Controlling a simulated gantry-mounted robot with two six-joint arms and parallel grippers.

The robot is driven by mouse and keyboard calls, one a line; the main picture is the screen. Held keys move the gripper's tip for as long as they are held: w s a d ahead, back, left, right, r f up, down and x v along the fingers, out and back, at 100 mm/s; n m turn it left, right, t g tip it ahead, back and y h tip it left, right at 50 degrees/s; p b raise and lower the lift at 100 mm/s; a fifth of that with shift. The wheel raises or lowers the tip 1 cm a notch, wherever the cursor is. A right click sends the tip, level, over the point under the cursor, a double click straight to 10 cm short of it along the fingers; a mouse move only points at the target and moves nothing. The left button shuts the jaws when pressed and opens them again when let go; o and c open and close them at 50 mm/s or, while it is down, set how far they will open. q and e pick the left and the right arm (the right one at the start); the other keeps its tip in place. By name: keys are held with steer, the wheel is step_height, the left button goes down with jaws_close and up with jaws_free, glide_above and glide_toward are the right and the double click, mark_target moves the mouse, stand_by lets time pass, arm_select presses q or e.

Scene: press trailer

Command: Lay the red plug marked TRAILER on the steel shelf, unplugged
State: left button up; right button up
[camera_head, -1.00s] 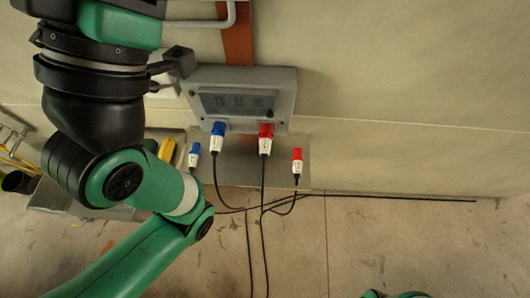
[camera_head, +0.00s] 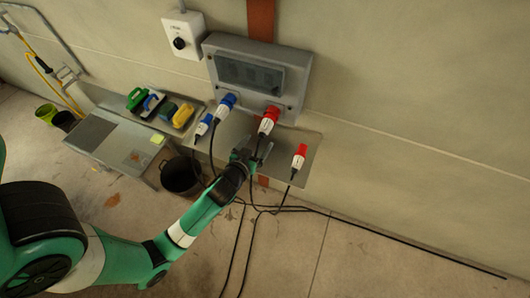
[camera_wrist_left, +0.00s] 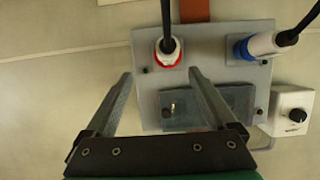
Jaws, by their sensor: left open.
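A red plug (camera_head: 268,121) sits in the right socket of the grey panel (camera_head: 291,93), its cable hanging down. A second red plug (camera_head: 299,157) is on the steel shelf (camera_head: 283,150), towards the right end. I cannot read which is marked TRAILER. My left gripper (camera_head: 258,153) is open and empty, just below and in front of the socketed red plug. In the left wrist view that plug (camera_wrist_left: 168,52) lies beyond the fingertips, roughly between the open fingers (camera_wrist_left: 162,73), with a gap left.
A blue plug (camera_head: 226,104) is in the left socket; another blue plug (camera_head: 203,127) is on the shelf. Several black cables hang near my gripper. A switch box (camera_head: 183,35), a tray of coloured items (camera_head: 163,108) and a dark bucket (camera_head: 181,176) are to the left.

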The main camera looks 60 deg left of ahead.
mark_target(262, 132)
arm_select(q)
steer(key=b+x, duration=0.1)
steer(key=x, duration=0.2)
steer(key=s+b+x, duration=0.1)
steer(key=b+x, duration=0.1)
steer(key=x, duration=0.1)
steer(key=a+f+b+x, duration=0.1)
steer(key=x, duration=0.2)
steer(key=shift+a+f+b, duration=0.1)
steer(key=shift+a+b, duration=0.05)
steer(key=shift+b, duration=0.25)
steer(key=shift+b+x, duration=0.45)
steer(key=shift+x, duration=0.35)
steer(key=shift+w, duration=0.15)
jaws_close()
